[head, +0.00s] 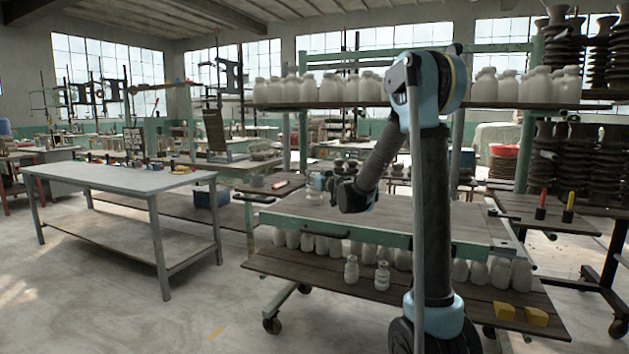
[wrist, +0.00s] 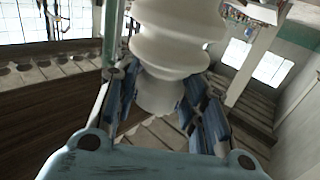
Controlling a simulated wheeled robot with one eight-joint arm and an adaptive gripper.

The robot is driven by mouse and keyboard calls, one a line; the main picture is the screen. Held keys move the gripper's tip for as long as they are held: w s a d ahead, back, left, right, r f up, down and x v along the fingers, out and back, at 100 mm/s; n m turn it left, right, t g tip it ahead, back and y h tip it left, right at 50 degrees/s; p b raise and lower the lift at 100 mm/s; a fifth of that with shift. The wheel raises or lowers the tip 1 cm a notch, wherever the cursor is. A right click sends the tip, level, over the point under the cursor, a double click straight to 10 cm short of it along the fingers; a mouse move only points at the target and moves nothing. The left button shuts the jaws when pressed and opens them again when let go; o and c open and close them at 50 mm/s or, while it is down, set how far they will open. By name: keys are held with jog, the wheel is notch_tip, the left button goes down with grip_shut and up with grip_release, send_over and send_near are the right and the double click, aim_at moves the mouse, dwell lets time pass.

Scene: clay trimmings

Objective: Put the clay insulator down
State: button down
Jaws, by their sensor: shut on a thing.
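The clay insulator (wrist: 165,45) is pale, off-white and ribbed, and fills the upper middle of the wrist view. My gripper (wrist: 160,95) is shut on its narrower lower part, with one blue-grey finger on each side. In the head view my gripper (head: 329,184) is over the far left part of the cart's middle wooden shelf (head: 400,222). The insulator shows there as a small pale shape (head: 314,190) at the gripper's far side. I cannot tell whether its base touches the shelf.
The middle shelf looks mostly bare. A grey table (head: 120,179) stands at left. Dark ribbed stacks (head: 560,160) stand at right.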

jog(key=c, duration=1)
grip_release()
jog(key=shift+c, duration=0.2)
jog(key=v, duration=1.2)
